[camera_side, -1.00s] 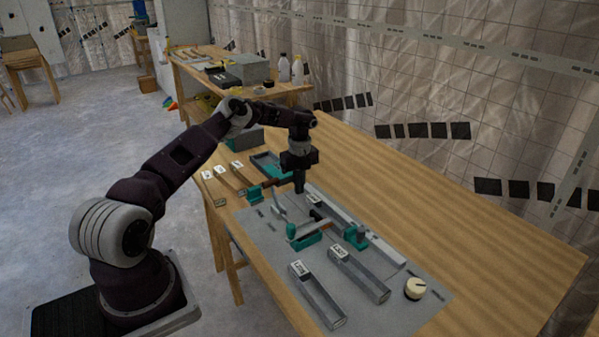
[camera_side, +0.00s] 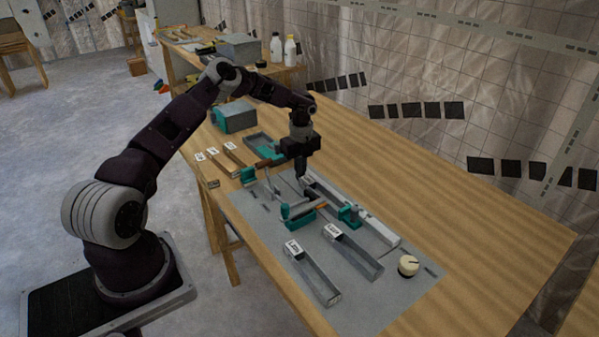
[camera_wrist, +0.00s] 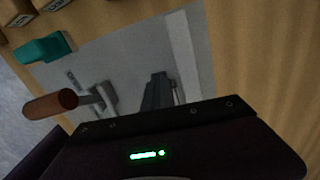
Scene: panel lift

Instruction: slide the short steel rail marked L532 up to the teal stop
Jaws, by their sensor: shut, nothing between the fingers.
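My gripper (camera_side: 302,178) points down, shut and empty, close above the far end of a long pale rail at the back of the grey mat. A small white label shows on a piece there, right beside the fingertips. Contact cannot be told. In the wrist view my fingers (camera_wrist: 157,88) hang beside a pale strip (camera_wrist: 184,60). Two short steel rails lie at the mat's front: a left one (camera_side: 318,275) and a right one (camera_side: 357,256). Their labels are too small to read, so I cannot tell which is L532. Teal blocks stand mid-mat (camera_side: 300,218) and beside the pale rail (camera_side: 349,214).
A cream knob (camera_side: 408,265) stands at the mat's right. Several labelled wooden bars (camera_side: 222,160) and a grey tray (camera_side: 262,144) lie farther back. The bench's right side (camera_side: 470,225) is clear.

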